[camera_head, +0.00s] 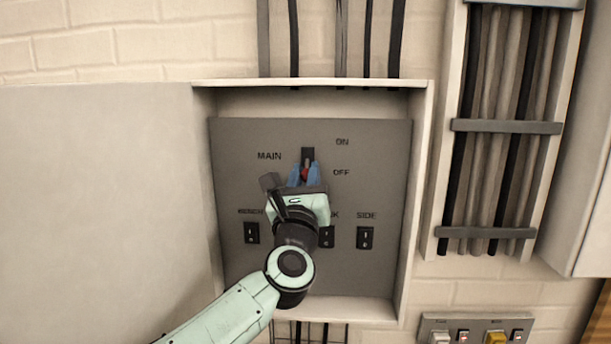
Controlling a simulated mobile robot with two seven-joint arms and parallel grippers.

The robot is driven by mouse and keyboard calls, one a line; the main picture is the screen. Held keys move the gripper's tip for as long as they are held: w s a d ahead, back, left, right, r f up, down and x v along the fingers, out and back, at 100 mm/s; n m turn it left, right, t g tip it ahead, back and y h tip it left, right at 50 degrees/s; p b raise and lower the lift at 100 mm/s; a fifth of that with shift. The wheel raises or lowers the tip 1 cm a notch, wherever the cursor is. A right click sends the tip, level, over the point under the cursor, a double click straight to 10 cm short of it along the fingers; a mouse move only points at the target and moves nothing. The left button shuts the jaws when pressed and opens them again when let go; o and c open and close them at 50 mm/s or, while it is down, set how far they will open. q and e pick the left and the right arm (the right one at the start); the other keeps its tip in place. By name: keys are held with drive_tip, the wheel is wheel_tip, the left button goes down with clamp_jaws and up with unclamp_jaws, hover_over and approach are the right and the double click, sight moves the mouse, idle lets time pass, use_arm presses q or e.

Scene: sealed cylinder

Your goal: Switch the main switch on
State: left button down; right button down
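The main switch (307,173) is a red handle in a dark vertical slot on the grey panel (385,270), between the labels MAIN, ON and OFF. The handle is at the lower part of the slot, level with OFF. My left gripper (304,172) is at the switch, with its blue fingers on either side of the red handle. Whether the fingers press on it is too small to tell. The gripper and wrist hide the lower part of the handle. My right gripper is not in view.
The panel sits in an open cabinet (424,150) with its door (100,200) swung out to the left. Small rocker switches, such as the SIDE switch (365,238), are below. Cables (500,90) run along the wall at right.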

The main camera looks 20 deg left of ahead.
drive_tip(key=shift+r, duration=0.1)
use_arm(q)
drive_tip(key=shift+s+r+g+p, duration=0.15)
drive_tip(key=shift+r+g+p, duration=0.3)
drive_tip(key=shift+g+p, duration=0.15)
drive_tip(key=shift+s+r+g, duration=0.1)
drive_tip(key=shift+r+g, duration=0.1)
drive_tip(key=shift+g, duration=0.4)
drive_tip(key=shift+s+r+g+h, duration=0.1)
drive_tip(key=shift+r+g+h, duration=0.15)
drive_tip(key=shift+g, duration=0.45)
drive_tip(key=shift+r+g+h, duration=0.25)
drive_tip(key=shift+g, duration=0.45)
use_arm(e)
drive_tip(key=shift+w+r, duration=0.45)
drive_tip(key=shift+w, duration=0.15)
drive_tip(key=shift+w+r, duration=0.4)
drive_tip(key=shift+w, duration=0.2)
use_arm(q)
drive_tip(key=shift+r+g, duration=0.3)
drive_tip(key=shift+g, duration=0.6)
drive_tip(key=c, duration=1)
unclamp_jaws()
